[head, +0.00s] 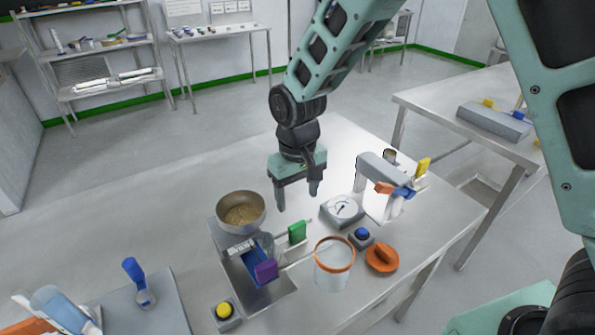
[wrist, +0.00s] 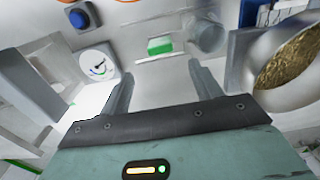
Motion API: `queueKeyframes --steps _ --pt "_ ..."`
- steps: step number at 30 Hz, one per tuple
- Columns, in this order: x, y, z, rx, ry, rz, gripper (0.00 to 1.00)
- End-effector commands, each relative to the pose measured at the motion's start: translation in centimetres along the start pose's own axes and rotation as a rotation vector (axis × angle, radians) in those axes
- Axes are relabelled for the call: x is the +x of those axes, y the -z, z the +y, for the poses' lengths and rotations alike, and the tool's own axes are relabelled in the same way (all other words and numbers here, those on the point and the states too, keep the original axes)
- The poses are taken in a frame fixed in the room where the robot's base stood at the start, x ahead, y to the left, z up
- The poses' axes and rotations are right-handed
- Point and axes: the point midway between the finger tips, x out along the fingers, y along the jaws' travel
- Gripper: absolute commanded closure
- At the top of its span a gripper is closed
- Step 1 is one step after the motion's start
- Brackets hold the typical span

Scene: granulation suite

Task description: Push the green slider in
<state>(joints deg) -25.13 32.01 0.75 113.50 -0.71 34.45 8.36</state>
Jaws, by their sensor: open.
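The green slider (head: 297,232) is a small green block at the end of a thin rod. The rod sticks out from the right side of a grey metal device (head: 262,287). In the wrist view the green slider (wrist: 160,46) lies ahead, between and beyond the fingertips. My gripper (head: 297,203) is open and empty, above the table and behind the slider in the head view. It does not touch the slider. In the wrist view both fingers of my gripper (wrist: 160,75) show apart.
A bowl of granules (head: 241,224) sits atop the device, left of the slider. A clear orange-rimmed container (head: 333,275), a dial gauge (head: 342,211), a blue button (head: 361,236) and an orange-lidded item (head: 382,258) stand to the right.

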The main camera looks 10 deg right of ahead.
Motion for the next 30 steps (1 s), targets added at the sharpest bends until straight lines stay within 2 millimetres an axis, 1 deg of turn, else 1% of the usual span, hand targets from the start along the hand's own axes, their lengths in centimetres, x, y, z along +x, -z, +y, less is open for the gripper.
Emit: queueKeyframes --steps 1,3,6,9,15,22,23,24,26,27,29,30 --pt "-1.2 0.1 0.0 0.0 0.001 0.006 0.36" --pt "-2.7 0.1 0.0 0.0 0.001 0.005 0.36" --pt "-4.4 0.0 0.0 0.0 0.0 0.003 0.36" --pt "-5.7 0.1 0.0 0.0 0.0 0.003 0.36" --pt "-6.7 0.0 0.0 -0.001 0.0 0.0 0.36" --pt "-6.8 0.0 0.0 -0.001 0.0 -0.001 0.36" --pt "-6.8 0.0 0.0 0.0 0.0 -0.001 0.42" --pt "-6.7 0.0 0.1 0.005 0.001 -0.003 0.53" --pt "-6.4 0.0 0.6 0.039 0.01 -0.019 0.7" --pt "-6.0 -0.1 1.2 0.089 0.024 -0.04 0.81" --pt "-5.0 -0.1 2.7 0.2 0.058 -0.087 0.98" --pt "-4.3 -0.3 3.8 0.302 0.09 -0.131 1.0"
